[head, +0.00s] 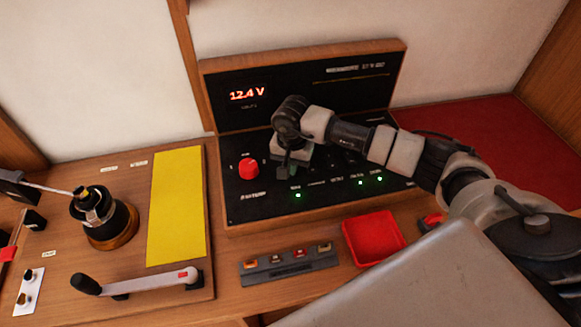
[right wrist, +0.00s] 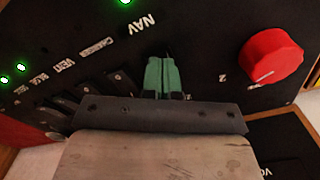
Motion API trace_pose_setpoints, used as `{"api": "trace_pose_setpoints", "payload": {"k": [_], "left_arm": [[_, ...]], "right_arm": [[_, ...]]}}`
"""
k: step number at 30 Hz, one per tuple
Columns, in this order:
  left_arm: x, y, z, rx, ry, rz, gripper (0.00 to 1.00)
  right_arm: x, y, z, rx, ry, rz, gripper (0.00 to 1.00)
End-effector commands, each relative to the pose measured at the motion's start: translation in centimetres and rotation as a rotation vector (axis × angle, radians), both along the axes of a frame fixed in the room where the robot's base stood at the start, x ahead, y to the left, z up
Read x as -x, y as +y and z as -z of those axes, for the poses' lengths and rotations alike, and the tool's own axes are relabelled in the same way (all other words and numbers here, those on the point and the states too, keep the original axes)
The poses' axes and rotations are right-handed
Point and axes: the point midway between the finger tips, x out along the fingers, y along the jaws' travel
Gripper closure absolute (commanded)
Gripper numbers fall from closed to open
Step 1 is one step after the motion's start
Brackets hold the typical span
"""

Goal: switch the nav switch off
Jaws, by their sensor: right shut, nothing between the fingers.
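The nav switch belongs to the black panel (head: 330,100) (right wrist: 205,20); its NAV label (right wrist: 140,22) shows in the right wrist view. The green light (head: 298,195) (right wrist: 125,2) by that label is lit. The switch itself is hidden behind my right gripper in both views. My right gripper (head: 283,170) (right wrist: 162,75) is shut and empty, its green fingertips together over the panel just past the NAV label. I cannot tell whether they touch the switch. My left gripper is not in view.
A red knob (head: 248,168) (right wrist: 270,60) stands beside the gripper. Other dark switches (right wrist: 88,90) sit on its other side, with two lit green lights (head: 361,210). In front are a red tray (head: 373,240) and a fuse strip (head: 290,264). A winch (head: 105,217) and crank handle (head: 140,284) are at left.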

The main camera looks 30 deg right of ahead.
Motion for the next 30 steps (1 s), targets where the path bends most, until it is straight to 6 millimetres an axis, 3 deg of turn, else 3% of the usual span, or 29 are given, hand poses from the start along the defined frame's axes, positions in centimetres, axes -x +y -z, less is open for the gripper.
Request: {"api": "trace_pose_setpoints", "payload": {"k": [16, 30], "left_arm": [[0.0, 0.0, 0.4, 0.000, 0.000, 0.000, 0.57], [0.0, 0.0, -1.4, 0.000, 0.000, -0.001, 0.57]], "right_arm": [[0.1, 0.0, 0.4, 0.001, 0.002, 0.000, 1.00], [0.0, -0.1, -3.3, 0.001, 0.000, 0.000, 1.00]]}}
